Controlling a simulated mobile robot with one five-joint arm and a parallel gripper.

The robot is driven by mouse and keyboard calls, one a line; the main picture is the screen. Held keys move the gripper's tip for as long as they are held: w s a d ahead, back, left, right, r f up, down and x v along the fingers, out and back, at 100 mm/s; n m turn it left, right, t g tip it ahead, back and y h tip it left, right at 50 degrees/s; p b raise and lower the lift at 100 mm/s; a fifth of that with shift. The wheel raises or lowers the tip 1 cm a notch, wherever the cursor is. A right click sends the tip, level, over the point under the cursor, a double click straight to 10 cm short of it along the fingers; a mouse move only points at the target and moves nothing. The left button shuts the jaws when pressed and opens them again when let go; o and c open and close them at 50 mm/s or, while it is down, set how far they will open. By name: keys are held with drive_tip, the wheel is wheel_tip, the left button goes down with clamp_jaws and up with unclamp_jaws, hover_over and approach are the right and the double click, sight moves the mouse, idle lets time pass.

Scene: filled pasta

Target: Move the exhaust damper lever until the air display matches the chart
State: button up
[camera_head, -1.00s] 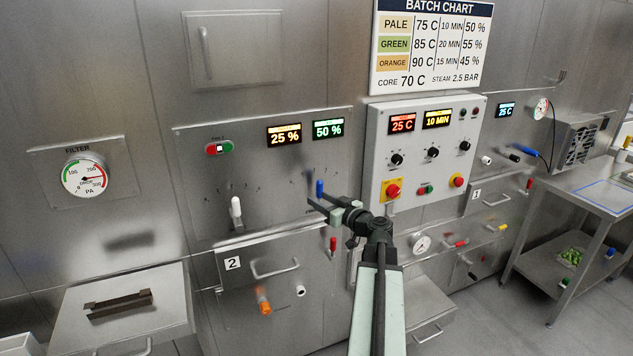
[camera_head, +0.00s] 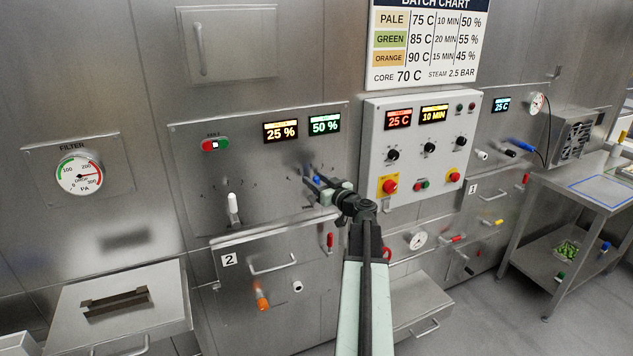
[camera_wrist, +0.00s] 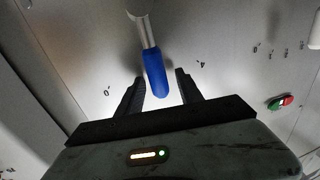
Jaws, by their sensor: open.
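A lever with a blue handle (camera_head: 317,181) sticks out of the steel panel, under the displays. In the wrist view the blue handle (camera_wrist: 155,72) lies between the two fingers of my gripper (camera_wrist: 160,76), with gaps on both sides. In the head view my gripper (camera_head: 312,186) is open at this lever and partly hides it. A second lever with a white handle (camera_head: 233,207) stands to the left. The batch chart (camera_head: 424,40) lists pale 50 %, green 55 %, orange 45 %. Lever labels are unreadable.
A grey control box (camera_head: 416,150) with knobs and buttons stands right of my gripper. Below are drawer 2 (camera_head: 268,275) and a red handle (camera_head: 330,240). A filter gauge (camera_head: 80,173) is at left, a steel table (camera_head: 585,190) at right.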

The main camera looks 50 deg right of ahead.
clamp_jaws()
idle(1.3)
